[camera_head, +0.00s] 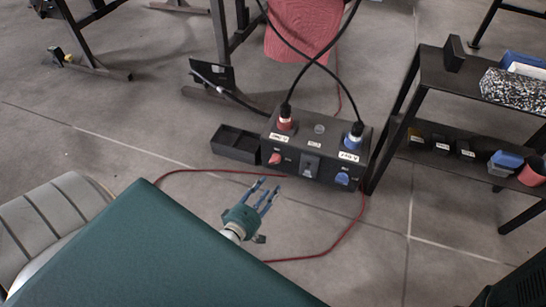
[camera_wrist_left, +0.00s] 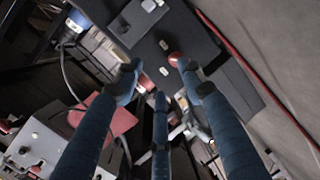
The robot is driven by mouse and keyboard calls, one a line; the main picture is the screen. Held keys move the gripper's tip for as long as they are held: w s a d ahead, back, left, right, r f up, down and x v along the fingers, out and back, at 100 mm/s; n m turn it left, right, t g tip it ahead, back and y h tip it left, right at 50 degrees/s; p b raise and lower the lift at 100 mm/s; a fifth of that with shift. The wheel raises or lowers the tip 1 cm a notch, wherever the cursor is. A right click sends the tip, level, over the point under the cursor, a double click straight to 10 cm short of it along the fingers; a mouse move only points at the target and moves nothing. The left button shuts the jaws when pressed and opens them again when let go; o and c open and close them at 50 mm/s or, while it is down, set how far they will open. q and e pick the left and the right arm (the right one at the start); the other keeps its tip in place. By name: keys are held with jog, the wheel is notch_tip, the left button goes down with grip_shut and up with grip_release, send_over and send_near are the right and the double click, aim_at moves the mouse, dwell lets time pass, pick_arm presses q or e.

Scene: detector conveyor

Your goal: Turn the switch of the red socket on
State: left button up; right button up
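A black power box (camera_head: 318,164) stands on the floor. On its left side a red plug (camera_head: 285,122) with a black cable sits in the red socket on top, and a red switch (camera_head: 275,159) is on the front face below it. The red switch also shows in the left wrist view (camera_wrist_left: 175,58), just beyond my fingertips. My left gripper (camera_head: 266,190) is in front of the box's left part, fingers spread and empty, apart from the switch. In the left wrist view my left gripper (camera_wrist_left: 160,72) shows three blue fingers pointing at the box. My right gripper is not in view.
A blue plug (camera_head: 354,133) and blue switch (camera_head: 342,179) are on the box's right side, a grey part (camera_head: 310,166) between the switches. An open black tray (camera_head: 236,146) stands left of the box. A shelf (camera_head: 440,110) is close on the right. A red cable (camera_head: 335,247) crosses the floor.

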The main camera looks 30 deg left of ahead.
aim_at(273, 162)
pick_arm(q)
jog(key=w+a+f+n+y+b, duration=0.1)
jog(key=w+a+n+b, duration=0.1)
jog(key=w+n+b, duration=0.1)
jog(key=w+a+f+n+t+y+b, duration=0.1)
jog(key=w+n+b, duration=0.3)
jog(key=b, duration=0.4)
jog(key=w+a+f+n+t+b, duration=0.1)
jog(key=w+a+f+n+b, duration=0.1)
jog(key=w+a+n+b, duration=0.1)
jog(key=shift+w+f+n+y+b, duration=0.2)
jog(key=shift+w+n+b, duration=0.1)
jog(key=shift+w+b, duration=0.35)
jog(key=shift+w+f+n+y+b, duration=0.1)
jog(key=shift+w+n+y+b, duration=0.15)
jog(key=shift+w+b, duration=0.4)
jog(key=shift+w+a+r, duration=0.1)
jog(key=shift+w+a, duration=0.1)
jog(key=shift+w, duration=0.2)
jog(key=c, duration=0.9)
